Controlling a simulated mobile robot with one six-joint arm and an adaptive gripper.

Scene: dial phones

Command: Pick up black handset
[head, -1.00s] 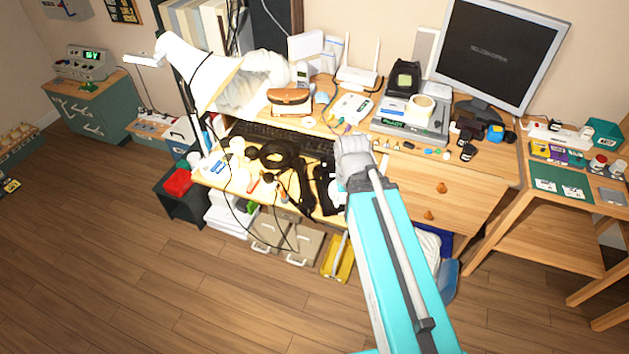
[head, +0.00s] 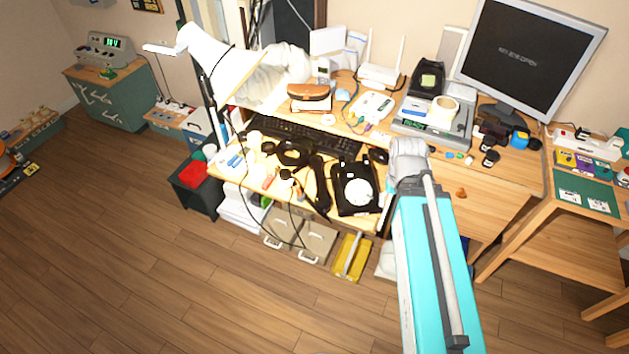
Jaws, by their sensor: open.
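The black handset (head: 319,184) lies on the pulled-out shelf at the front of the desk, as a long dark bar. A black dial phone body (head: 345,195) with a pale round dial lies just right of it. My cyan arm reaches up from the bottom right and shows a grey joint over the desk's drawers, right of the phone and apart from the handset. My gripper's fingers cannot be made out; nothing of mine touches the handset in this view.
A black keyboard (head: 300,132) lies behind the shelf items, with a round black object (head: 293,152) and cables left of the handset. A white lamp (head: 215,60) stands at the left. A monitor (head: 528,60) stands at the right. The wooden floor (head: 200,290) in front is clear.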

